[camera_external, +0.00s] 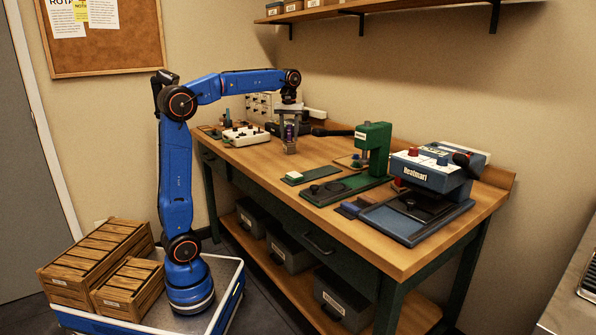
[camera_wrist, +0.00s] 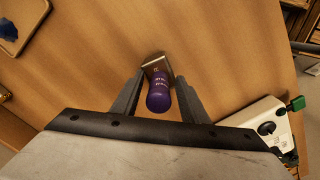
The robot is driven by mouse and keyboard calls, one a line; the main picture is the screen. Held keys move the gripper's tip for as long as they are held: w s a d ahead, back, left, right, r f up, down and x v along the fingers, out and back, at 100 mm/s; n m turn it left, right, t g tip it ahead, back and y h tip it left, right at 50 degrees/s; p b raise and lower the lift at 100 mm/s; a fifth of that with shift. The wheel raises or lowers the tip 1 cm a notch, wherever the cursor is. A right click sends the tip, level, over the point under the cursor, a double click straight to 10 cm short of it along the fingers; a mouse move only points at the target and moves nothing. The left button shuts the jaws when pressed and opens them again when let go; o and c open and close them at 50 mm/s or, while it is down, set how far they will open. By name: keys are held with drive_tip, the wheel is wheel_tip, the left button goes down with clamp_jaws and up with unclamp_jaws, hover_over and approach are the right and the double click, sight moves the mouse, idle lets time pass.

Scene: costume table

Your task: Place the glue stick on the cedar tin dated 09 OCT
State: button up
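The glue stick is a purple cylinder (camera_wrist: 158,93) with pale lettering. It stands upright at a small brownish holder (camera_wrist: 157,65), and both also show small on the workbench in the external view. My gripper (camera_wrist: 160,82) points down over it, one finger on each side. A narrow gap shows between each finger and the stick, so the gripper looks open around it. In the external view my gripper (camera_external: 290,134) is above the rear-left part of the bench. No tin dated 09 OCT can be made out; label writing is too small to read.
Labelled wooden boxes (camera_external: 95,255) sit on my base tray. More labelled boxes (camera_external: 293,6) stand on the wall shelf. A white device (camera_external: 246,136) is left of the gripper, and a green press (camera_external: 371,150) and blue machine (camera_external: 432,175) are to the right. Grey bins sit below.

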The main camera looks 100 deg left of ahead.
drive_tip(key=shift+r, duration=0.1)
wheel_tip(320, 180, up, 12)
drive_tip(key=shift+r, duration=0.1)
idle(0.4)
drive_tip(key=s+d+f+m+t, duration=0.1)
drive_tip(key=d+f+m, duration=0.3)
drive_tip(key=d, duration=0.6)
drive_tip(key=s+d+f+m+t, duration=0.1)
drive_tip(key=d+f+m, duration=0.3)
drive_tip(key=d, duration=0.7)
drive_tip(key=s+d+f+m+t, duration=0.1)
drive_tip(key=d+f+m+t, duration=0.2)
drive_tip(key=d, duration=0.7)
drive_tip(key=shift+d+f+m, duration=0.15)
drive_tip(key=shift+f+m, duration=0.35)
drive_tip(key=shift+f, duration=0.1)
drive_tip(key=shift+d+f+m, duration=0.15)
drive_tip(key=shift+f+m, duration=0.35)
drive_tip(key=shift+f, duration=0.05)
drive_tip(key=s+d+f+m, duration=0.2)
drive_tip(key=s+d+f, duration=0.2)
drive_tip(key=s+f, duration=0.3)
drive_tip(key=s+d+f+m, duration=0.3)
drive_tip(key=s+f, duration=0.3)
drive_tip(key=f, duration=0.7)
drive_tip(key=shift+s+d+f, duration=0.15)
drive_tip(key=shift+s+d, duration=0.25)
drive_tip(key=shift+d, duration=0.45)
